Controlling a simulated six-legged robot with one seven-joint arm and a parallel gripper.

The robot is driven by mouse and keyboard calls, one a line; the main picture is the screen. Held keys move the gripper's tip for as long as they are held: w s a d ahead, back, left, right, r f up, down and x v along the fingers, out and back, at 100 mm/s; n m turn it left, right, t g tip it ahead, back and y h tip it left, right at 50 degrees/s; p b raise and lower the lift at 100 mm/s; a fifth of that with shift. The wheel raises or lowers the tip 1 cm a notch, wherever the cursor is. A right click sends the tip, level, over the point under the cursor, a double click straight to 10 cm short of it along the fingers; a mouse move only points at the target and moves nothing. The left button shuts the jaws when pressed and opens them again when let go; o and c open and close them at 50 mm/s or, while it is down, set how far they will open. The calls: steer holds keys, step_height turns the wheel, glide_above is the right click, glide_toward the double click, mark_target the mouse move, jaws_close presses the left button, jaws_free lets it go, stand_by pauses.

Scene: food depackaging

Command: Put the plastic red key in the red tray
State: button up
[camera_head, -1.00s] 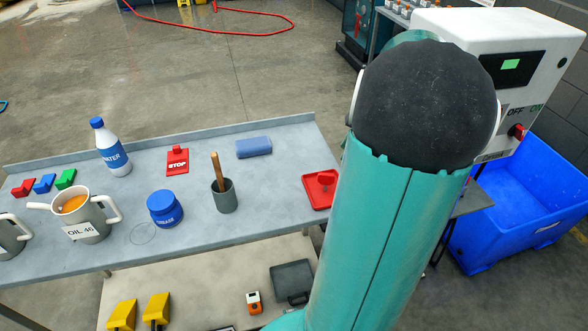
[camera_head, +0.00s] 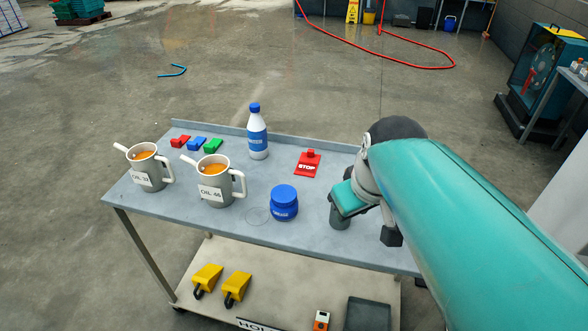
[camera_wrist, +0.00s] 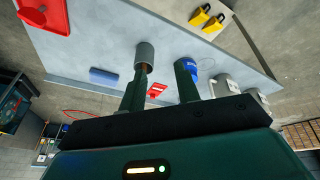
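A small red piece (camera_head: 180,141), which looks like the red plastic key, lies at the back left of the table beside a blue piece (camera_head: 197,143) and a green piece (camera_head: 213,145).
The grey mortar (camera_head: 340,217) is partly behind my arm. A blue block (camera_wrist: 103,76) lies near the edge.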

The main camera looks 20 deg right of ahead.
steer(key=s+a+m+t, duration=0.1)
steer(key=s+a, duration=0.2)
steer(key=a, duration=0.3)
steer(key=shift+s+a+m+t, duration=0.25)
steer(key=shift+a+m+t, duration=0.05)
steer(key=shift+a+m, duration=0.1)
steer(key=shift+f, duration=0.1)
stand_by(0.6)
